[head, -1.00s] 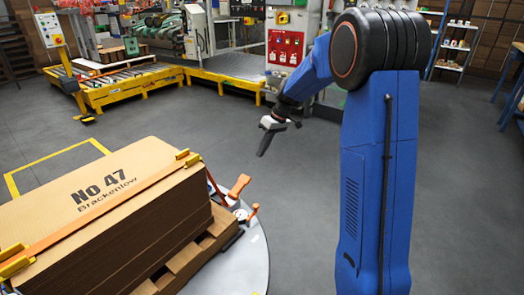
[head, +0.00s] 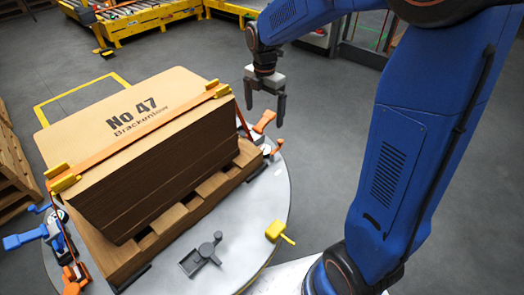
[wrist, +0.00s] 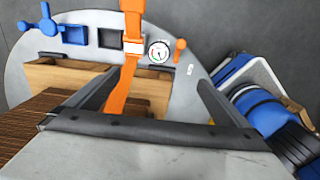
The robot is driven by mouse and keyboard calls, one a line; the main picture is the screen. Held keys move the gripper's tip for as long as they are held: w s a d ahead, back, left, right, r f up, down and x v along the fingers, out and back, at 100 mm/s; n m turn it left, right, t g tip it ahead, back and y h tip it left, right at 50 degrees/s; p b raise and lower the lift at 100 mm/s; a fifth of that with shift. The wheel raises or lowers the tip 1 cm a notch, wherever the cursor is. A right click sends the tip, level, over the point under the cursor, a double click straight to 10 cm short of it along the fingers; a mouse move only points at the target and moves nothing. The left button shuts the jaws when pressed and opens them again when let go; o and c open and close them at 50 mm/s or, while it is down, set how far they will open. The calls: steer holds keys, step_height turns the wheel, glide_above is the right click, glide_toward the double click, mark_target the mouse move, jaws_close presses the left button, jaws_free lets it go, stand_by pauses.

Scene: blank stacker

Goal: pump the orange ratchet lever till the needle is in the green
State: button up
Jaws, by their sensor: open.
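The orange ratchet lever (head: 264,121) stands at the far right edge of the round table, beside the cardboard stack (head: 140,110). In the wrist view the orange lever (wrist: 132,28) is at top centre, with an orange strap (wrist: 119,92) running down from it. A white dial gauge (wrist: 159,51) sits just right of the lever; it has a dark needle, but its exact reading is too small to tell. My gripper (head: 266,114) points down, open and empty, above and near the lever. Both fingers also show in the wrist view (wrist: 157,97), apart.
The grey round table (head: 240,225) carries a pallet (head: 190,210) under the stack. A blue handle (head: 25,240), a grey lever (head: 205,252) and a yellow handle (head: 276,230) are around its rim. A small orange knob (wrist: 180,46) is beside the gauge.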

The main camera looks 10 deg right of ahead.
step_height(320, 180, down, 10)
stand_by(0.5)
steer(key=shift+r, duration=0.15)
stand_by(0.4)
step_height(320, 180, up, 9)
steer(key=s+d+r+m+t, duration=0.1)
steer(key=s+d+r+m, duration=0.3)
steer(key=s+r+m, duration=0.3)
steer(key=s+d+m+t, duration=0.2)
steer(key=s+d+m, duration=0.1)
steer(key=s+m, duration=0.5)
steer(key=s+d+r+m+t, duration=0.1)
steer(key=s+d+m, duration=0.2)
steer(key=s+m, duration=0.6)
steer(key=shift+s+r+m+t, duration=0.3)
steer(key=shift+s+t, duration=0.1)
steer(key=shift+s, duration=2.6)
steer(key=shift+d, duration=0.1)
steer(key=shift+c, duration=0.6)
